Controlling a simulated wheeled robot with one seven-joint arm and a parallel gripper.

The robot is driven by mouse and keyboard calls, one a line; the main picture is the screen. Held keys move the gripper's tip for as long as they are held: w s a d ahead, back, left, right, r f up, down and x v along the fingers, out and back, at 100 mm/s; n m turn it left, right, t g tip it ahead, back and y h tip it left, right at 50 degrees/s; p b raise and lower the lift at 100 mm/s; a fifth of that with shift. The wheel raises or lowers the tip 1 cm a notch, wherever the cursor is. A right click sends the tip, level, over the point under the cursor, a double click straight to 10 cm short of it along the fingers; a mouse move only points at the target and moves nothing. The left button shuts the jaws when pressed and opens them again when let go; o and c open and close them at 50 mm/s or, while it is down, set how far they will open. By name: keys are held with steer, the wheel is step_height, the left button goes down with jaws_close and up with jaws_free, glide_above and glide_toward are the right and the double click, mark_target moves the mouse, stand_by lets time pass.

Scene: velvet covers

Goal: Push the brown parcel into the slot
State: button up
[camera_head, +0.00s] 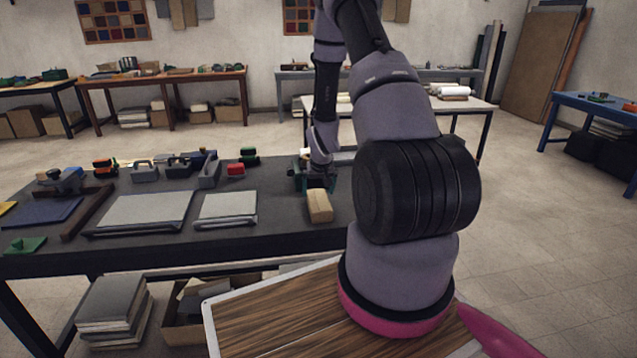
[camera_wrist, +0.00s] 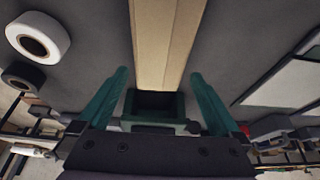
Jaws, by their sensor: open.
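The brown parcel (camera_head: 320,206) lies near the front right of the dark bench top. In the wrist view the parcel (camera_wrist: 166,40) is a long tan block running from the top edge down to between my fingers. My gripper (camera_wrist: 158,80) has teal fingers spread on both sides of its lower end; I cannot tell whether they touch it. A dark opening with a green rim (camera_wrist: 155,120) shows just below the parcel's end; I cannot tell if this is the slot.
Two grey plates (camera_head: 143,212) (camera_head: 226,206) lie left of the parcel. A red block (camera_head: 236,169) and several tools stand behind them. In the wrist view a white roll (camera_wrist: 38,37) and a black roll (camera_wrist: 22,77) lie at left. Bare bench shows on both sides of the parcel.

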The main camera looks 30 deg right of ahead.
mark_target(316, 192)
steer(key=shift+x, duration=2.5)
steer(key=c, duration=1.5)
steer(key=shift+w+d, duration=0.1)
steer(key=shift+w, duration=0.05)
steer(key=shift+w+d, duration=0.2)
steer(key=shift+w, duration=0.5)
steer(key=shift+w+d, duration=0.2)
steer(key=shift+w, duration=0.45)
steer(key=shift+w+d, duration=0.2)
steer(key=shift+w, duration=0.6)
steer(key=shift+w+d, duration=0.25)
steer(key=shift+w, duration=0.5)
steer(key=shift+w+d, duration=0.2)
steer(key=shift+w, duration=0.6)
